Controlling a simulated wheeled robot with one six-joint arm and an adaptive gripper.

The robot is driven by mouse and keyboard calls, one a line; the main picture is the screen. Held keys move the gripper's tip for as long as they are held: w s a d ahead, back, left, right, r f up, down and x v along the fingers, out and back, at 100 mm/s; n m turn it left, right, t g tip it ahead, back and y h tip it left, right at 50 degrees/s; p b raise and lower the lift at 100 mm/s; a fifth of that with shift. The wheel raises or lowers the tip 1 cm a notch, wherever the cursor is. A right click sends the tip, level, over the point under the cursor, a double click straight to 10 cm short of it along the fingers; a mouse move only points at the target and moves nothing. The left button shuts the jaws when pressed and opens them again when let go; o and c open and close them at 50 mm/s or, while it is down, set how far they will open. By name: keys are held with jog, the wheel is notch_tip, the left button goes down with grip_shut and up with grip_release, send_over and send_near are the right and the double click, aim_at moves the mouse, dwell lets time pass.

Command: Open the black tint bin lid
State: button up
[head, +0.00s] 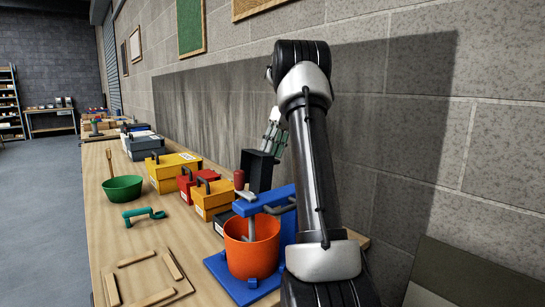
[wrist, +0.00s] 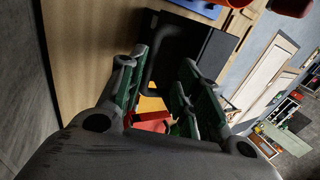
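The black lid (head: 258,170) stands raised and steeply tilted over the near end of the bin row in the head view. In the wrist view the lid (wrist: 200,45) fills the upper middle, with its dark curved handle (wrist: 150,75) toward me. A dark bin body (head: 243,208) shows partly behind the blue stand; most of it is hidden. My gripper (head: 272,142) is just behind and above the lid. In the wrist view my gripper (wrist: 158,90) has its green-padded fingers apart, with the handle between or just beyond them; contact is not clear.
An orange bucket (head: 252,250) and blue stand (head: 265,202) are in front of the bin. Orange (head: 212,203), red (head: 190,181) and yellow (head: 173,172) bins line the wall behind. A green bowl (head: 122,189) and teal handle (head: 143,214) lie left on the bench.

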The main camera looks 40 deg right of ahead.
notch_tip(320, 180, up, 7)
jog(key=shift+f, duration=0.1)
dwell(0.7)
